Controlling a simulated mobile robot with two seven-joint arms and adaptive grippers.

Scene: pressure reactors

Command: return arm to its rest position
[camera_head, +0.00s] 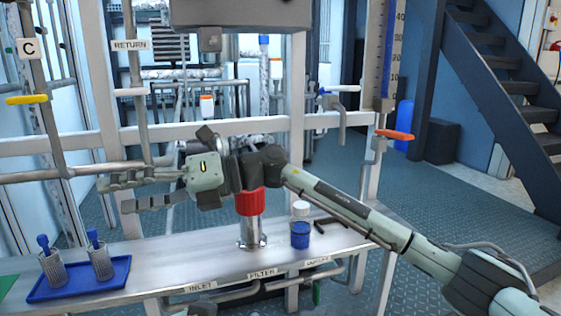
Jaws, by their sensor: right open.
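My right arm (350,210) reaches in from the lower right and stretches left across the metal bench. My right gripper (114,195) is open and empty, its fingers pointing left above the bench. Its two fingers are apart, above the blue tray. The wrist passes over a red-topped metal fitting (250,203) on the bench and hides part of what is behind it. I cannot tell from this view how far the wrist is from the fitting. My left gripper does not show.
A blue tray (75,290) holds two mesh cups (100,262) with blue-handled items. A blue jar with a white cap (300,232) stands right of the fitting. Frame posts and pipes with yellow (27,99) and orange (394,135) handles surround the bench. Stairs rise at right.

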